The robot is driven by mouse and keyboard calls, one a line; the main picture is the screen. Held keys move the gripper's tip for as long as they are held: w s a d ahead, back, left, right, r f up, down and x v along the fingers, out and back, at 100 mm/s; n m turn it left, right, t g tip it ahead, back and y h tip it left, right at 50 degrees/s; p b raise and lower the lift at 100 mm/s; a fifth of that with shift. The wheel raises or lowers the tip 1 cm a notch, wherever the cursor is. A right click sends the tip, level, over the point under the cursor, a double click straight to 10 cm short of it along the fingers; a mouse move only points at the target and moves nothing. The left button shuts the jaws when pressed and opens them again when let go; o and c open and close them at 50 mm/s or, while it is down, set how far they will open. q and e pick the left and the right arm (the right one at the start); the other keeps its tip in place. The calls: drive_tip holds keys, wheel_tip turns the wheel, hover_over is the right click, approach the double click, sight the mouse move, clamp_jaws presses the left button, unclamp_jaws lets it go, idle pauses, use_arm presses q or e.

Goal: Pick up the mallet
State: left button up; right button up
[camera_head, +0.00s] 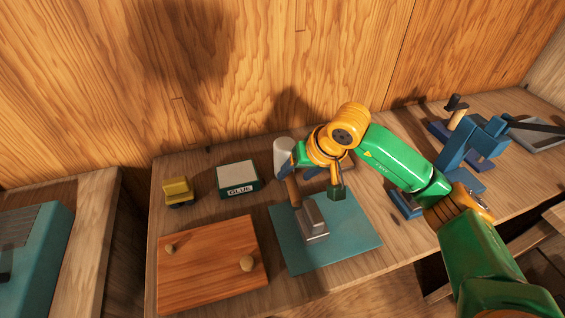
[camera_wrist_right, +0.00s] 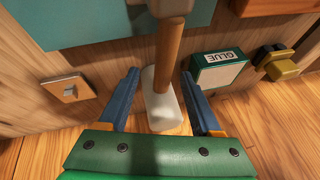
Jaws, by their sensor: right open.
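In the right wrist view, the mallet's white head (camera_wrist_right: 163,108) lies between the two blue fingers of my right gripper (camera_wrist_right: 160,78). The right gripper is open, with a gap visible on both sides of the head. In the head view, the right gripper (camera_head: 293,160) is at the mallet's head, partly hidden by its own wrist. My left gripper is not in view.
The grey metal block (camera_head: 314,224) is on the teal mat (camera_head: 350,238). The glue box (camera_head: 238,180), a yellow-and-dark item (camera_head: 178,191) and a wooden board with knobs (camera_head: 210,267) are to the left. A blue vise-like device (camera_head: 465,145) stands right. A wooden wall (camera_head: 240,80) is behind.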

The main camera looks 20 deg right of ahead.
sight(292, 175)
drive_tip(key=x, duration=0.3)
drive_tip(key=shift+w+a+f, duration=0.2)
drive_tip(key=shift+w+a, duration=0.05)
drive_tip(key=shift+w, duration=0.05)
clamp_jaws()
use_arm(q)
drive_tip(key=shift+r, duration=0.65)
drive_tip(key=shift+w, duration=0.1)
